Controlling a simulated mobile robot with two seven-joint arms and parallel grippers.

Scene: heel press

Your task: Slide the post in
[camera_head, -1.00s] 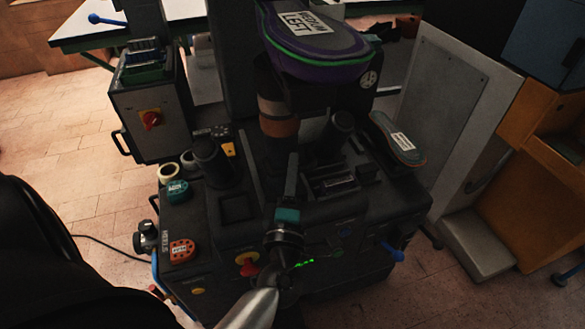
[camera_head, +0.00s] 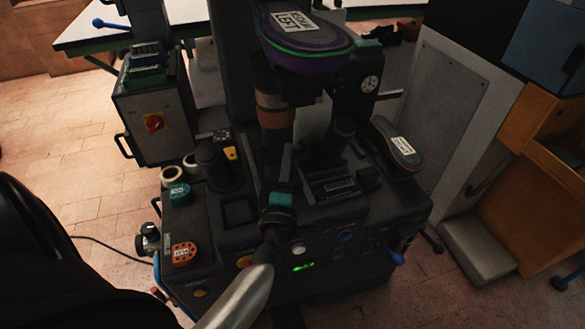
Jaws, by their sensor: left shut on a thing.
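A dark post (camera_head: 275,118) with pale and brown bands stands about upright beneath a purple shoe form (camera_head: 300,45). The form has a green line and a white label. My left gripper (camera_head: 285,160), with a teal band at its base, reaches up from below over the press. It is shut at the lower part of the post. The exact contact is dark and hard to see. The post's lower end is hidden by the gripper, so I cannot tell whether it touches the press (camera_head: 335,222). My right gripper is not in view.
A dark square recess (camera_head: 238,211) and a black cylinder (camera_head: 213,165) are left of my gripper. Another cylinder (camera_head: 343,130) and an insole (camera_head: 397,145) are to the right. A gauge (camera_head: 371,84) faces me behind the post. Open floor (camera_head: 80,165) lies left.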

